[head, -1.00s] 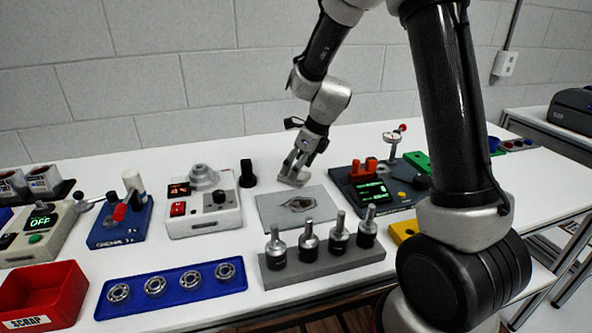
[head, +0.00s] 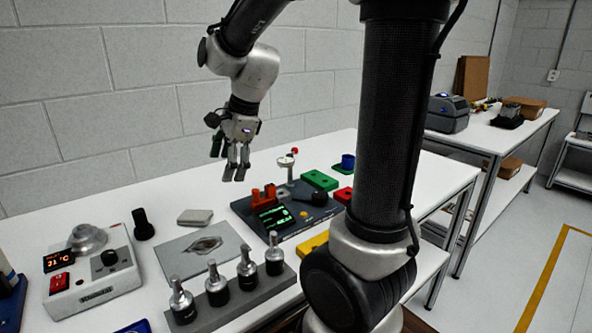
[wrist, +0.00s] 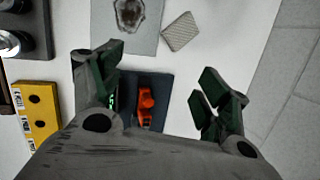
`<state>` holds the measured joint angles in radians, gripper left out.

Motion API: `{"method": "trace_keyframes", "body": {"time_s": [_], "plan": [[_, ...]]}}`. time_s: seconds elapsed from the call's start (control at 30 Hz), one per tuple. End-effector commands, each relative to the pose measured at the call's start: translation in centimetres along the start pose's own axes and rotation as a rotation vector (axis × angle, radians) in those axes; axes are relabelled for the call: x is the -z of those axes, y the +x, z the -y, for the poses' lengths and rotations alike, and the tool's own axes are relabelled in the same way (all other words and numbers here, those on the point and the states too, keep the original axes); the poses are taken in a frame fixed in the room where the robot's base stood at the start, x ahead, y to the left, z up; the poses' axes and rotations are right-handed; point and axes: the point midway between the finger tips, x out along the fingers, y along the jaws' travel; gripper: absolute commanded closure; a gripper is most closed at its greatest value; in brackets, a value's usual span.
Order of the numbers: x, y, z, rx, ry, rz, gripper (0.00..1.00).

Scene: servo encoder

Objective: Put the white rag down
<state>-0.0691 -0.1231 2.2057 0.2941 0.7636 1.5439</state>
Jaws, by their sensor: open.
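The white rag (head: 195,216) lies folded and flat on the white table, just behind a grey mat. It also shows in the wrist view (wrist: 181,31), near the top, beside the mat's edge and apart from my fingers. My gripper (head: 236,178) is raised above the table, to the right of the rag, pointing down. Its fingers are spread in the wrist view (wrist: 158,72) with nothing between them; they hang above the dark device with the orange part.
The grey mat (head: 177,258) has a dark-rimmed patch on it. A dark device (head: 268,218) with a green display stands right of it. A grey rack (head: 240,298) of several tool holders is in front. A white device (head: 92,280) and a black knob (head: 143,226) are left.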

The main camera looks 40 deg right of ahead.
Motion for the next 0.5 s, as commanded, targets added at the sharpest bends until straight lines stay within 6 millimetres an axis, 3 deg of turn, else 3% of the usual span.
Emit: {"method": "trace_keyframes", "body": {"time_s": [0.03, 0.2, 0.4, 0.5], "plan": [[0.8, -2.3, -2.0, 0.018, -0.191, -0.020, 0.24], [3.8, -7.4, -9.0, 0.007, -0.883, -0.116, 0.24], [6.7, -9.9, -15.0, -0.060, -1.465, -0.210, 0.24], [7.4, -10.3, -16.6, -0.089, -1.614, -0.232, 0.24]]}}
